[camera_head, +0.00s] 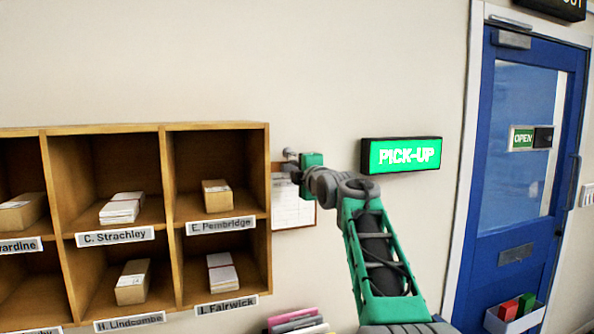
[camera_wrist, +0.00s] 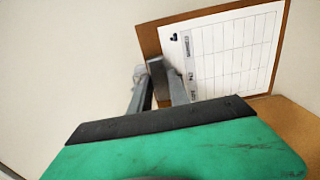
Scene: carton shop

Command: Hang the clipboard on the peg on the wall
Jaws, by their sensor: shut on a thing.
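The clipboard (camera_head: 293,205) is brown with a white gridded sheet. It hangs upright against or close to the wall, just right of the wooden pigeonholes. It also shows in the wrist view (camera_wrist: 230,50), tilted in the picture. My gripper (camera_head: 298,172) is shut on the clipboard near its top edge; the fingers (camera_wrist: 162,88) meet at its clip end. A small metal peg (camera_head: 289,153) sticks out of the wall just above the clipboard's top. Whether the peg passes through the clipboard's hole cannot be told, as my gripper covers that part.
Wooden pigeonholes (camera_head: 268,180) with boxes and envelopes stand close on the left. A lit PICK-UP sign (camera_head: 405,154) is on the wall to the right, near my arm. A blue door (camera_head: 515,170) is at far right. Coloured folders (camera_head: 295,322) lie below.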

